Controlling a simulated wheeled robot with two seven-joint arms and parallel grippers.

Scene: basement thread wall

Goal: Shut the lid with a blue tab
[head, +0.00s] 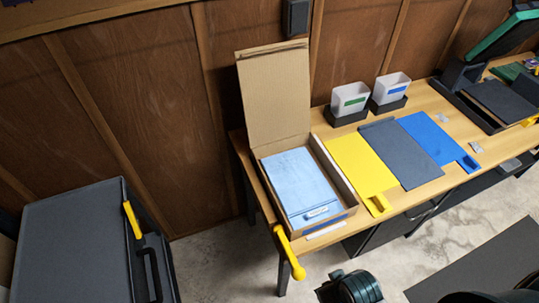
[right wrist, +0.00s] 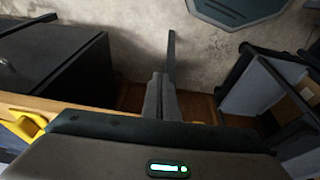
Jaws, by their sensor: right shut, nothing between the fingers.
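A cardboard box (head: 335,170) stands on the table's left end. Its lid (head: 273,95) is raised nearly upright at the back, and pale blue contents (head: 297,180) show inside. Farther right, a dark case (head: 482,112) has a raised dark lid with a green edge (head: 503,32), cut by the frame edge. A bit of blue shows near that lid's top; I cannot tell whether it is a tab. In the right wrist view my right gripper (right wrist: 160,98) is shut and empty, above the floor and away from both lids. My left gripper is not in view.
Yellow (head: 355,160), grey (head: 403,150) and blue (head: 430,135) flat panels lie mid-table. Two pale bins (head: 350,98) (head: 392,86) stand behind them. A yellow handle (head: 289,252) sticks out at the table's front left. A dark cabinet (head: 75,240) stands left. Floor in front is partly clear.

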